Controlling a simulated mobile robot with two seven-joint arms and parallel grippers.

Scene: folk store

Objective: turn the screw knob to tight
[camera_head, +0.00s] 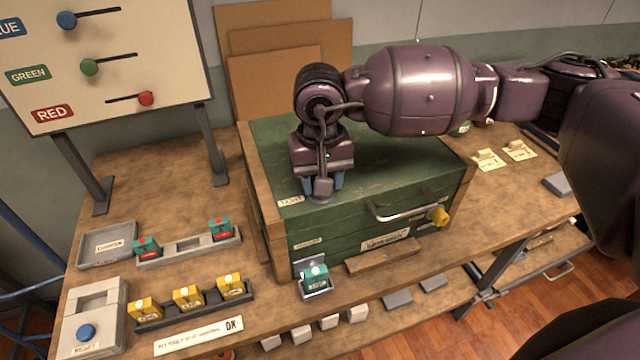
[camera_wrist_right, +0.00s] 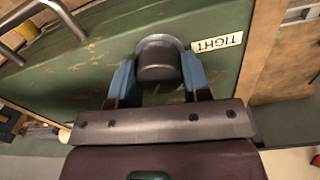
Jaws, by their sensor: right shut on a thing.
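The screw knob (camera_wrist_right: 158,60) is a dark grey round knob on the green surface in the right wrist view. My right gripper (camera_wrist_right: 158,78) has one blue finger on each side of it and is shut on it. A white label reading TIGHT (camera_wrist_right: 217,43) is beside the knob, and also shows in the head view (camera_head: 290,201). In the head view my right gripper (camera_head: 322,182) points down at the top of the green wooden box (camera_head: 400,160), near its front left corner. The wrist hides most of the knob there. My left gripper is not in view.
The box front has a metal handle (camera_head: 400,214) and a yellow knob (camera_head: 440,216). A teal block (camera_head: 315,280) sits in a small holder before the box. Grey trays with teal and yellow blocks stand left. A slider board (camera_head: 110,60) stands behind.

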